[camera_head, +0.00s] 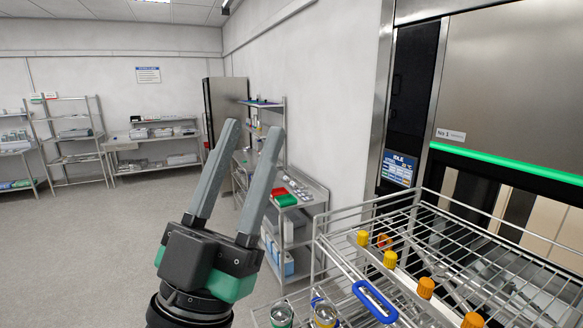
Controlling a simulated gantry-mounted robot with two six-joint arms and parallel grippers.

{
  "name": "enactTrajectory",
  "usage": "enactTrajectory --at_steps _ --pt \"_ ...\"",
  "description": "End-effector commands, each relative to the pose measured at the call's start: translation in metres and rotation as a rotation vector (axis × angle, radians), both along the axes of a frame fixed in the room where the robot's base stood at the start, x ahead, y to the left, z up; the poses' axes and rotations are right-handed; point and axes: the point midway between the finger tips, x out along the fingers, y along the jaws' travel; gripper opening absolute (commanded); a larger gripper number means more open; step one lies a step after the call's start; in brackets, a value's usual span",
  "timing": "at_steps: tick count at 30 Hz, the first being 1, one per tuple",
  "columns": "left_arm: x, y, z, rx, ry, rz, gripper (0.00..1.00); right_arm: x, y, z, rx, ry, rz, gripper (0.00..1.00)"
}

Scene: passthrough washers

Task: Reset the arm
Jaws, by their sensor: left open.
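My left gripper (251,142) stands upright in the lower middle of the head view, its two grey fingers pointing up and apart. It is open, with nothing between the fingers. It is left of the wire rack (440,225) at the washer and touches nothing that I can see. My right gripper is not in view.
The washer (510,80) with a green light strip stands at the right, its display (398,168) lit. Yellow and orange-capped items (390,259) and a blue-handled item (375,300) sit at the rack. A steel cart (310,190) stands behind my gripper. Floor at left is clear.

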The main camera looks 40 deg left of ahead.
Motion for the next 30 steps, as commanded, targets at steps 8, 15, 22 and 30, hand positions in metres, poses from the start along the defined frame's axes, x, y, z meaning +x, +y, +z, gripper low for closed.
enactTrajectory --at_steps 8,15,22,30 --pt "0.001 -0.057 0.001 -0.116 0.114 -0.426 0.45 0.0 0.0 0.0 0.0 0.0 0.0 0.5" --pt "0.002 -0.056 0.006 -0.115 0.115 -0.419 0.45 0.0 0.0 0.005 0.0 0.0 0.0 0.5" --pt "0.002 -0.055 0.075 -0.115 0.114 -0.415 0.45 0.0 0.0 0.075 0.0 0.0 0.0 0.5" --pt "0.002 -0.055 0.121 -0.114 0.114 -0.414 0.45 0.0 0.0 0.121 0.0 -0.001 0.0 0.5"
